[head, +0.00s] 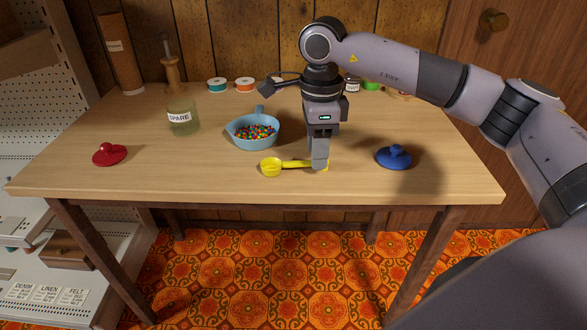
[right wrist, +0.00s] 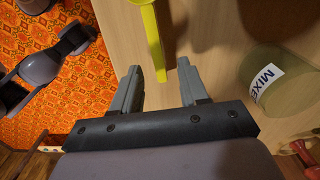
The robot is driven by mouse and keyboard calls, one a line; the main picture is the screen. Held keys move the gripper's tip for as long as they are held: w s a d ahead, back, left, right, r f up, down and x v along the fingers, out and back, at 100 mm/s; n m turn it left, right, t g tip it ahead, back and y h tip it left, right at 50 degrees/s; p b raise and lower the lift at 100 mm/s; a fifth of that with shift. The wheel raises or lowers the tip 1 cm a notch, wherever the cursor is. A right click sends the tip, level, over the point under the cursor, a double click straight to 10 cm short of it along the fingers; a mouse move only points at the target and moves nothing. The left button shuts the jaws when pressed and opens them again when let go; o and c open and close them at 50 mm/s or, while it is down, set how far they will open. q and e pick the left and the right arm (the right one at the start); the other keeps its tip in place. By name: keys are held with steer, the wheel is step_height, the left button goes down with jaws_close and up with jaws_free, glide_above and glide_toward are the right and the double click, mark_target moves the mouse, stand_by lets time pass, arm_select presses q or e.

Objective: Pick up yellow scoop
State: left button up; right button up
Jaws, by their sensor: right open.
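The yellow scoop (head: 271,167) lies on the wooden table near its front edge. Its round bowl is at the left and its handle points right. My right gripper (head: 318,167) points down over the handle's right end. In the right wrist view its two fingers (right wrist: 157,72) are apart, with the yellow handle (right wrist: 153,42) running between the tips. The scoop's bowl is mostly cut off at the top of that view. My left gripper is not in view.
A blue pan of colourful pieces (head: 256,145) stands behind the scoop. A SPARE jar (head: 182,118), red lid (head: 109,155) and blue lid (head: 394,157) are nearby. Another labelled jar (right wrist: 278,80) shows in the wrist view. The table's front edge (head: 250,196) is close.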

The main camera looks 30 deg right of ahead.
steer(key=shift+f, duration=0.9)
jaws_close()
steer(key=shift+r, duration=0.1)
